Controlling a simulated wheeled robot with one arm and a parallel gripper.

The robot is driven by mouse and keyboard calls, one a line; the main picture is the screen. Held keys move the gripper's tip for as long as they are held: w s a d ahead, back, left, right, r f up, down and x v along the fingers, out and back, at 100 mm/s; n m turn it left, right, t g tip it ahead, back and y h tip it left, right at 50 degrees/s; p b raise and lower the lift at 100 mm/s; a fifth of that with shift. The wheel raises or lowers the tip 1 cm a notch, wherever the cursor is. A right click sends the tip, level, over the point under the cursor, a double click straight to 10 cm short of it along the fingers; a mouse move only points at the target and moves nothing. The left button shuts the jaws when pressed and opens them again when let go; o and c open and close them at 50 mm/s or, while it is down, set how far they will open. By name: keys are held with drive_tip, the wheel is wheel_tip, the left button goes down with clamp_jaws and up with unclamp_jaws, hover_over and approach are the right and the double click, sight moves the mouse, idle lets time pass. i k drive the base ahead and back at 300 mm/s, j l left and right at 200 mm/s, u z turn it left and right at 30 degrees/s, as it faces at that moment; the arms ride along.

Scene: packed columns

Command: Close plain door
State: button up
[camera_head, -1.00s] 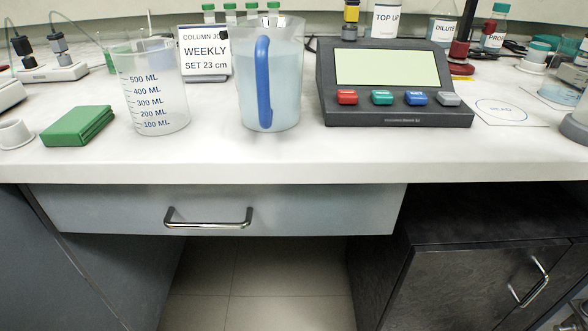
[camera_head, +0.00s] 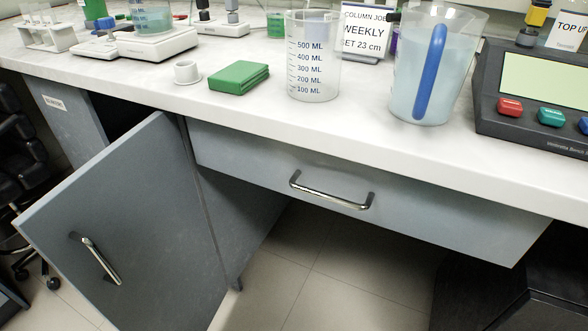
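A plain grey cabinet door (camera_head: 150,225) stands open under the bench at the lower left. It swings out toward me from a hinge at its right edge, beside the knee space. A metal bar handle (camera_head: 95,258) sits on its face. A dark opening shows behind the door's upper edge. My gripper is not in this view.
A closed drawer (camera_head: 240,160) with a bar handle (camera_head: 330,190) is right of the door. A beaker (camera_head: 313,60), a jug (camera_head: 408,85) and a green pad (camera_head: 238,76) stand on the bench (camera_head: 180,98). Tiled floor (camera_head: 330,275) is clear below; a black chair (camera_head: 22,150) is far left.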

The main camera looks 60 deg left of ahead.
sight(127, 230)
drive_tip(key=u, duration=2)
drive_tip(key=l+u, duration=0.3)
drive_tip(key=u, duration=0.15)
drive_tip(key=l+u, duration=0.6)
drive_tip(key=u, duration=0.25)
drive_tip(key=k+l+u, duration=0.15)
drive_tip(key=u, duration=0.3)
drive_tip(key=k+l, duration=0.15)
drive_tip(key=l, duration=0.2)
